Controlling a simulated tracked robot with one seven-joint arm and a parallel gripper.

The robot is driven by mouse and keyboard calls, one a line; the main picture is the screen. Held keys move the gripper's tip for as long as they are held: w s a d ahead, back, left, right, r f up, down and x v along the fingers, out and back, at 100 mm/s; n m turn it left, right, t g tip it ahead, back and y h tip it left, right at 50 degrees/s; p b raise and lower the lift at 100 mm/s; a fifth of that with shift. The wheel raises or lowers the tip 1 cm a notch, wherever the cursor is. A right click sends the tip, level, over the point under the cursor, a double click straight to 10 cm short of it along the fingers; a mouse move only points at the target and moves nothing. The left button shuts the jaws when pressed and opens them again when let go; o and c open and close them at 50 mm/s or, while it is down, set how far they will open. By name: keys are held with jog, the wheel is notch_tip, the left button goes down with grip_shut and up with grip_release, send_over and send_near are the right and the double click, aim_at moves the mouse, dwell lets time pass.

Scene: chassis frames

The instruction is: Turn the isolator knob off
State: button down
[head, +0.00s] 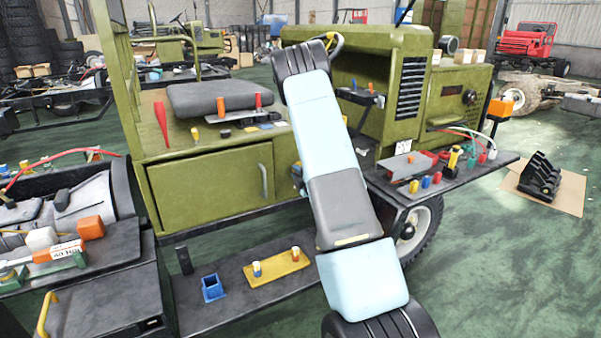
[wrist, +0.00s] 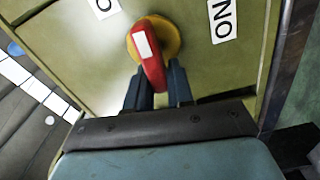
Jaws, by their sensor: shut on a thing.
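The isolator knob (wrist: 154,72) is a red handle with a white patch on a yellow disc (wrist: 172,38), set on an olive-green panel (wrist: 85,45). An "ON" label (wrist: 222,19) is to its right, and a second label (wrist: 103,7) at the upper left is cut off by the frame edge. The handle's white end points up in the wrist view, between the two labels. My gripper (wrist: 159,75) has its two dark fingers on either side of the handle's lower part and is shut on it. In the head view, the knob and my gripper are hidden.
In the head view, my arm reaches over an olive-green vehicle (head: 210,185). A side shelf (head: 450,180) holds wires and small parts. A lower step (head: 215,318) carries a blue holder (head: 212,288) and a yellow plate (head: 277,268).

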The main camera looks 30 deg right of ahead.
jog(key=shift+a+f+n, duration=0.15)
jog(key=shift+f+n, duration=0.15)
jog(key=shift+n, duration=0.5)
jog(key=shift+f, duration=0.1)
jog(key=c, duration=1.1)
grip_release()
jog(key=s, duration=1.3)
jog(key=shift+s+d, duration=0.25)
jog(key=shift+s, duration=0.1)
